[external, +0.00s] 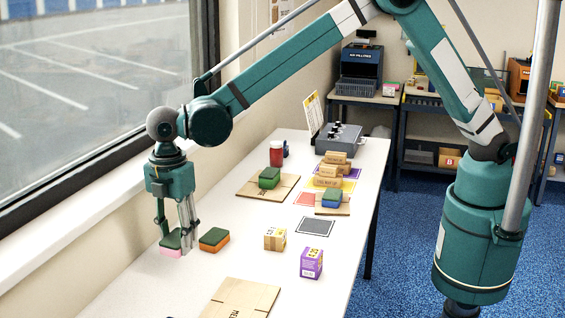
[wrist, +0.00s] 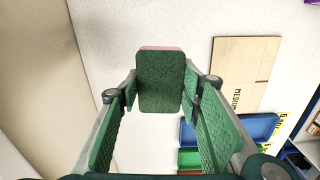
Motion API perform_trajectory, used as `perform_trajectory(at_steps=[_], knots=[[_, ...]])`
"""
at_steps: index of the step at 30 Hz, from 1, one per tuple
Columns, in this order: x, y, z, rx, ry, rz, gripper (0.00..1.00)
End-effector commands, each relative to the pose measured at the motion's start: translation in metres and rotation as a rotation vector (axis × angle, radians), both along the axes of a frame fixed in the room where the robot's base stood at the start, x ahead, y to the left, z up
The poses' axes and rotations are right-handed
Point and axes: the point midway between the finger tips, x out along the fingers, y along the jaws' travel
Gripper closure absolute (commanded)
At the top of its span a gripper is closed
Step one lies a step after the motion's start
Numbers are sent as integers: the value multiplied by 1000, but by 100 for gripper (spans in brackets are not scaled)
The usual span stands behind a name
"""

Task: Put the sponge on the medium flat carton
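The sponge (external: 171,252), pink below and dark green on top, is at the left of the white table. My gripper (external: 177,238) points down around it. In the wrist view, the sponge's green face (wrist: 160,82) lies between the two fingertips of my gripper (wrist: 161,90), very close to both. I cannot tell whether they press on it or whether it rests on the table. The medium flat carton (external: 243,294) lies at the front edge of the external view, cut off, with nothing seen on it. In the wrist view, a flat carton (wrist: 243,65) reads MEDIUM.
An orange-and-green sponge (external: 214,239) lies just right of my gripper. A small carton box (external: 275,239) and a purple box (external: 311,263) stand farther right. Another flat carton (external: 249,190) farther back bears a green-topped sponge (external: 269,178). A window ledge (external: 65,233) borders the left side.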

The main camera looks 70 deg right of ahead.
Motion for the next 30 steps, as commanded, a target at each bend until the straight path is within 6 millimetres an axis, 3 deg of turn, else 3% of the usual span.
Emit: perform_trajectory(at_steps=[5,18,24,30], knots=[[-35,15,4,0,1,12,68],[-158,50,11,0,5,48,68],[-185,55,12,0,6,54,68],[-189,55,12,0,6,54,68]])
